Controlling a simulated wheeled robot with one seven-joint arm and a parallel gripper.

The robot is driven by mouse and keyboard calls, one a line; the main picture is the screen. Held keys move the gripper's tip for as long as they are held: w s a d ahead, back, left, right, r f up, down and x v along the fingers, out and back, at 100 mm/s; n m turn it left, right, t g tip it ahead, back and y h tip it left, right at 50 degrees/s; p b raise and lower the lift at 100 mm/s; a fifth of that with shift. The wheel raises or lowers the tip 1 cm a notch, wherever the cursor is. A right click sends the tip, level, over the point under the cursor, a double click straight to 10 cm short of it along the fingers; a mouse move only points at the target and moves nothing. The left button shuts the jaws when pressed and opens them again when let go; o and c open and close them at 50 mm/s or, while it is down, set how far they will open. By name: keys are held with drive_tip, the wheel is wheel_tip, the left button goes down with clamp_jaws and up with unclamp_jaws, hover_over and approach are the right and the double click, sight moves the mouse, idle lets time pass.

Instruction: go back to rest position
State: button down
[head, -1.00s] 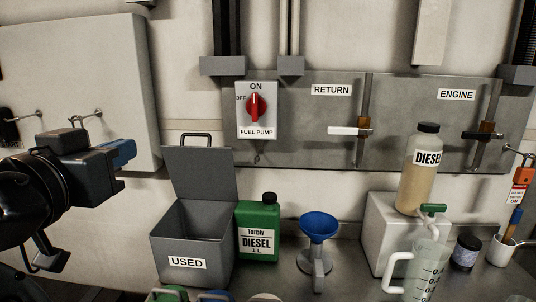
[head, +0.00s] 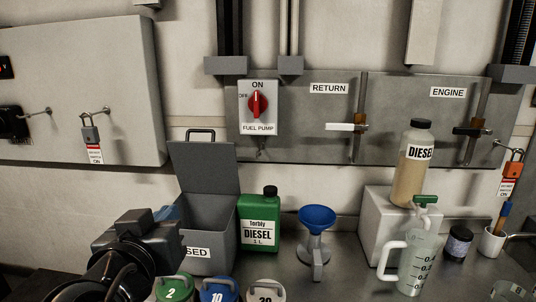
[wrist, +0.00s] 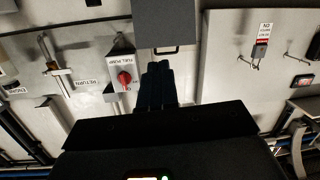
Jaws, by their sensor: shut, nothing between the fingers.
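My gripper (wrist: 155,85) shows in the wrist view with its dark fingers together and nothing between them. In the head view my arm is at the lower left, in front of the grey USED bin (head: 205,242), and hides part of its label. The gripper's blue end shows only partly there, beside the bin's left side. The bin's lid stands open. In the wrist view the red fuel pump switch (wrist: 125,77) lies left of the fingers.
Several numbered lids (head: 218,290) are at the front edge.

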drive_tip(key=s+d+f+n+g+y, duration=0.1)
drive_tip(key=s+d+f, duration=0.1)
drive_tip(key=d+f, duration=0.5)
drive_tip(key=s+d+f+n+g+y, duration=0.1)
drive_tip(key=s+d+f, duration=0.25)
drive_tip(key=f, duration=0.65)
drive_tip(key=s+d+f, duration=0.7)
drive_tip(key=s+d, duration=0.1)
drive_tip(key=d, duration=0.2)
drive_tip(key=s+d+r+m, duration=0.1)
drive_tip(key=s+d+r, duration=0.1)
drive_tip(key=s+d, duration=0.3)
drive_tip(key=s+d+r+m+h, duration=0.1)
drive_tip(key=s+d+r, duration=0.2)
drive_tip(key=s, duration=0.9)
drive_tip(key=s+d+r+m+h, duration=0.1)
drive_tip(key=s+d+r, duration=0.1)
drive_tip(key=s+d, duration=0.6)
drive_tip(key=shift+s+d+r, duration=0.35)
drive_tip(key=shift+s+r, duration=0.05)
drive_tip(key=shift+s, duration=0.45)
